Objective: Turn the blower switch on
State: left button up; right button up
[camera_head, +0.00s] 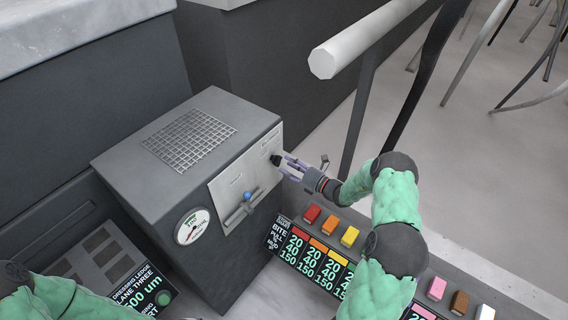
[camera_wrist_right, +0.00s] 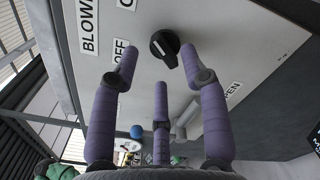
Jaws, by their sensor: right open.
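The blower switch is a black rotary knob (camera_head: 276,159) on the pale front panel of a dark grey box (camera_head: 150,195). In the right wrist view the knob (camera_wrist_right: 165,44) shows close up, with a white mark on its face. An "OFF" label (camera_wrist_right: 119,51) is left of it, and partly cut labels are above. I cannot tell exactly which label the mark points to. My right gripper (camera_head: 285,166) is open, its purple fingers (camera_wrist_right: 160,66) spread just in front of the knob, with nothing held. Contact is unclear. My left gripper is out of view; only its arm shows.
A blue-ball lever (camera_head: 247,197) sits lower on the panel, and a round gauge (camera_head: 192,227) is at the box's lower left. A row of coloured blocks (camera_head: 330,225) with a price board (camera_head: 310,258) lies to the right. A pale rail (camera_head: 365,38) stands behind my right arm.

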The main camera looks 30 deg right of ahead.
jog(key=v, duration=0.9)
jog(key=s+a+f+n+g+y, duration=0.25)
jog(key=a+f+n+g, duration=0.3)
jog(key=a, duration=0.65)
jog(key=s+a+f+n+g+h, duration=0.2)
jog(key=s+a+f+n+g, duration=0.3)
jog(key=s+a+n, duration=0.5)
jog(key=s+a+f+n+g+h, duration=0.3)
jog(key=s+a+f+n+g, duration=0.2)
jog(key=n, duration=1.7)
jog(key=s+a+f, duration=0.3)
jog(key=s+a, duration=0.2)
jog(key=a, duration=0.1)
jog(key=shift+s+a+g, duration=0.25)
jog(key=shift+s+g, duration=0.1)
